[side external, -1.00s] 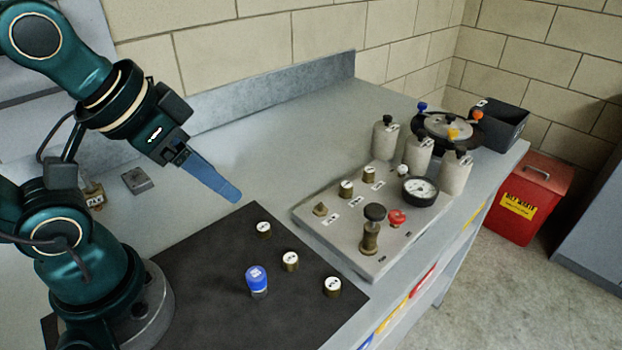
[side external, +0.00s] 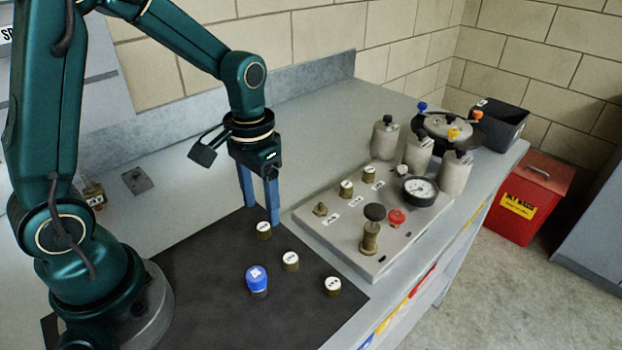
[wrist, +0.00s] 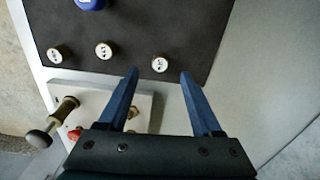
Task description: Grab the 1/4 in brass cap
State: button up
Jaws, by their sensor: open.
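Three brass caps with white-labelled tops stand on the black mat. Their print is too small to read, so I cannot tell which is the 1/4 in cap. The far one (side external: 264,229) is nearest my gripper (side external: 262,210), the middle one (side external: 290,261) is nearer the camera, and the third (side external: 332,286) is by the mat's right edge. My gripper points down, open and empty, above and just behind the far cap. In the wrist view that cap (wrist: 160,65) shows between and just beyond the fingertips (wrist: 160,74); the other two are left of it.
A blue-topped fitting (side external: 257,281) stands on the black mat (side external: 205,290), left of the caps. A grey panel (side external: 340,238) with capped ports, a gauge (side external: 419,190) and a red knob (side external: 397,217) lies to the right.

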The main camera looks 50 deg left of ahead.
aim_at(263, 226)
jog(key=shift+f, duration=2.3)
grip_shut()
